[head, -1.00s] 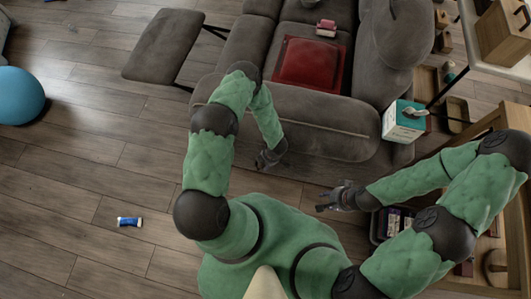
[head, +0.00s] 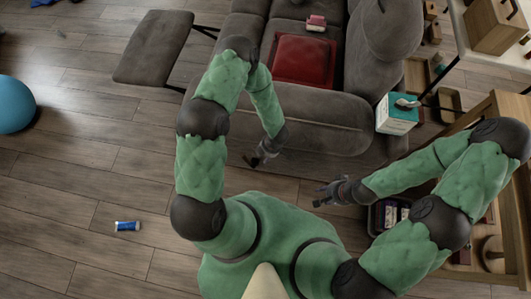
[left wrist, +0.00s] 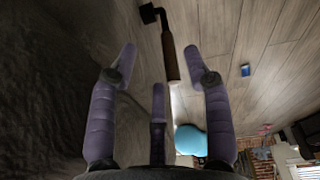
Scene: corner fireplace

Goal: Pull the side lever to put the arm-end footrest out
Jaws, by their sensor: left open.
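The grey sofa (head: 325,118) stands ahead, its near arm end facing me. A flat padded footrest (head: 150,45) sticks out from its left side, farther along. In the left wrist view a brown lever handle (left wrist: 170,58) with a black end piece shows beside the dark sofa fabric (left wrist: 45,90), between and beyond my spread fingertips. I cannot tell if they touch it. The lever cannot be made out in the head view. My left gripper (head: 253,162) is open, low by the sofa's arm end. My right gripper (head: 318,196) is open and empty, over the floor.
A wooden cabinet (head: 498,115) and dark bin (head: 386,212) are near my right arm. A blue ball (head: 14,104) and small blue-white tube (head: 127,226) lie left. The left floor is mostly clear.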

